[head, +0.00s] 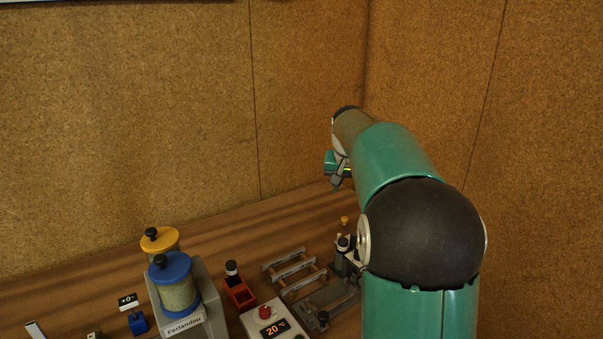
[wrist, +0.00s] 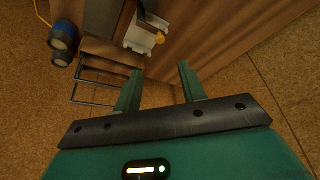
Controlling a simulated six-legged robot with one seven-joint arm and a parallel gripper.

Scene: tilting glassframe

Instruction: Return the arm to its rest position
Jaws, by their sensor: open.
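My arm is green with a large black joint and fills the right of the head view. My gripper (head: 338,172) is partly hidden behind the arm there, above the far end of the wooden table. In the wrist view my gripper (wrist: 159,85) shows two green fingers standing apart with nothing between them. The glass frame is grey metal; a ladder-like grey frame (head: 293,270) stands on the table in the head view, left of my arm. A grey base with black knobs (head: 330,300) sits beside it and is partly hidden by my arm.
A grey machine with blue (head: 175,285) and yellow (head: 160,240) lidded cylinders stands left on the table (head: 215,240). A red holder (head: 239,291) and a white control box (head: 270,322) stand nearby. Cork walls (head: 130,120) close off the back and right.

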